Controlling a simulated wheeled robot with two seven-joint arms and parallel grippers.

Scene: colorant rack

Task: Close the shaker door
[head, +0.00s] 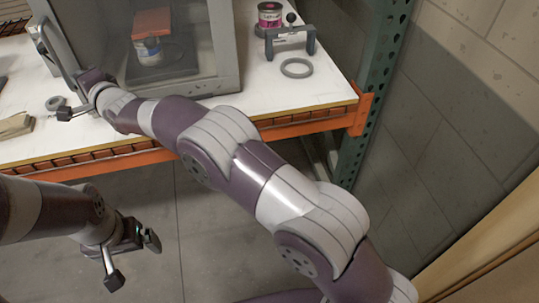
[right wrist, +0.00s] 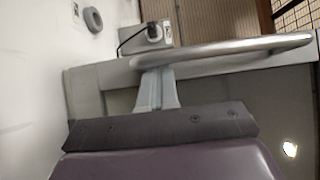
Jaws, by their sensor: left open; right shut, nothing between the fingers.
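The shaker (head: 228,60) stands on the table at the upper left, with a can (head: 148,50) showing through the clear window of its door (head: 190,50). The door's grey bar handle (head: 56,48) is along its left edge; it also crosses the right wrist view (right wrist: 225,50). My right gripper (head: 66,113) is at the lower end of the handle. In the right wrist view my right gripper (right wrist: 157,90) is shut and empty, close to the door frame and handle. I cannot tell how far the door is ajar. My left gripper (head: 132,262) is open and empty, low in front of the table.
A pink-labelled can (head: 269,15), a grey clamp-like tool (head: 290,40) and a grey ring (head: 297,68) are on the table right of the shaker. A small ring (head: 55,103) and a brown object (head: 15,126) lie left. A green rack post (head: 376,90) and a wall bound the right.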

